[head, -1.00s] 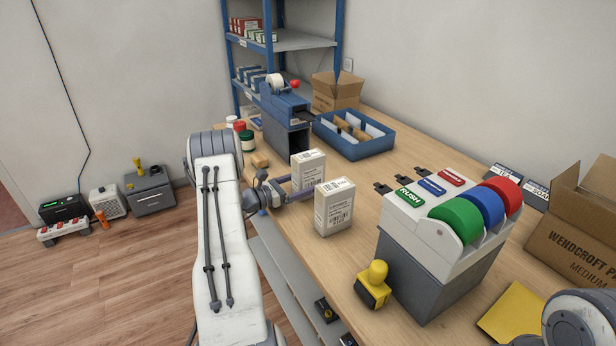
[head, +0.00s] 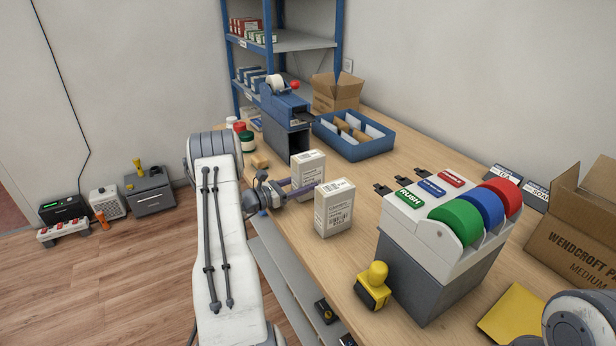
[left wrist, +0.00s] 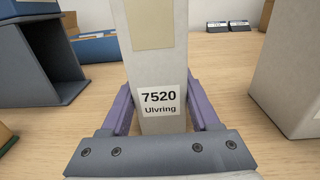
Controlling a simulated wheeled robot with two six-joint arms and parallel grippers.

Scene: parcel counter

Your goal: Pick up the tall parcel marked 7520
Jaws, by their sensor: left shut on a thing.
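The tall pale parcel marked 7520 (left wrist: 160,100) stands upright between the purple fingers of my left gripper (left wrist: 158,110) in the left wrist view. Its label reads "7520 Ulvring". In the head view this parcel (head: 309,164) is the farther of two pale boxes on the counter. My left gripper (head: 303,187) is shut on it, low down, with one finger along each side. The parcel's lower part is partly hidden by the near finger and the nearer box. My right gripper is not in view.
A similar pale parcel (head: 334,208) stands close on the near right and also shows in the left wrist view (left wrist: 291,75). A blue-grey dispenser (head: 288,128) and a blue tray (head: 350,150) are behind.

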